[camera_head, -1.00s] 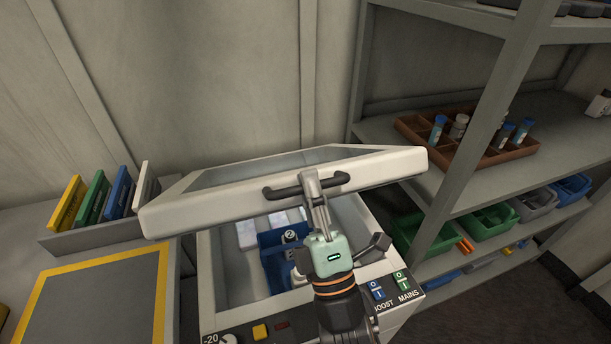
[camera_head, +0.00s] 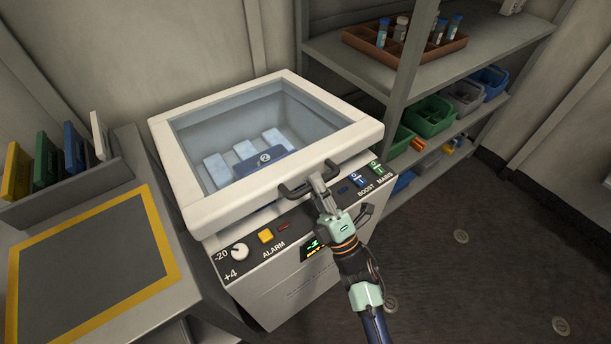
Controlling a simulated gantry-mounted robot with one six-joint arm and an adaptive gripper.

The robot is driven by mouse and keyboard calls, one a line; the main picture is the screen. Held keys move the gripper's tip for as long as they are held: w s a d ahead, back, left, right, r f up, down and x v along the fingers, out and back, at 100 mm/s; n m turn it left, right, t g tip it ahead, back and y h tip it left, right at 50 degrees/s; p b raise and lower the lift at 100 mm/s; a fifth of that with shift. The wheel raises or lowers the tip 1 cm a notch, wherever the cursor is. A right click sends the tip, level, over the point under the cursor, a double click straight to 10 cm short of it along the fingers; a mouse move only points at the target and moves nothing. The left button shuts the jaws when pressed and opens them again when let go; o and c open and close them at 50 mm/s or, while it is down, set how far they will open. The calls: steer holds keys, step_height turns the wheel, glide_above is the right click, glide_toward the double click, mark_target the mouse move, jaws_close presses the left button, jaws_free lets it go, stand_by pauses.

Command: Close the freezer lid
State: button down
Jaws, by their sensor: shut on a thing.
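The freezer (camera_head: 290,290) is a white chest with a dark control panel along its front top edge. Its lid (camera_head: 185,190) has a white frame and a clear window. The lid lies low and about level over the chest; I cannot tell whether a thin gap remains at the front. My gripper (camera_head: 318,186) is shut on the dark lid handle (camera_head: 296,190) at the lid's front edge. Through the window show a blue bin (camera_head: 268,162) and several pale packs (camera_head: 217,170).
A worktop with a yellow-bordered dark mat (camera_head: 95,255) and a rack of coloured folders (camera_head: 60,180) stands at the left. Shelves with a brown tray (camera_head: 375,42) and green bins (camera_head: 430,112) stand at the right. Open floor (camera_head: 500,240) lies at the lower right.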

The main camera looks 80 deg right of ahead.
stand_by(0.3)
steer(key=c, duration=1.1)
jaws_free()
steer(key=shift+c, duration=0.2)
steer(key=v, duration=1.2)
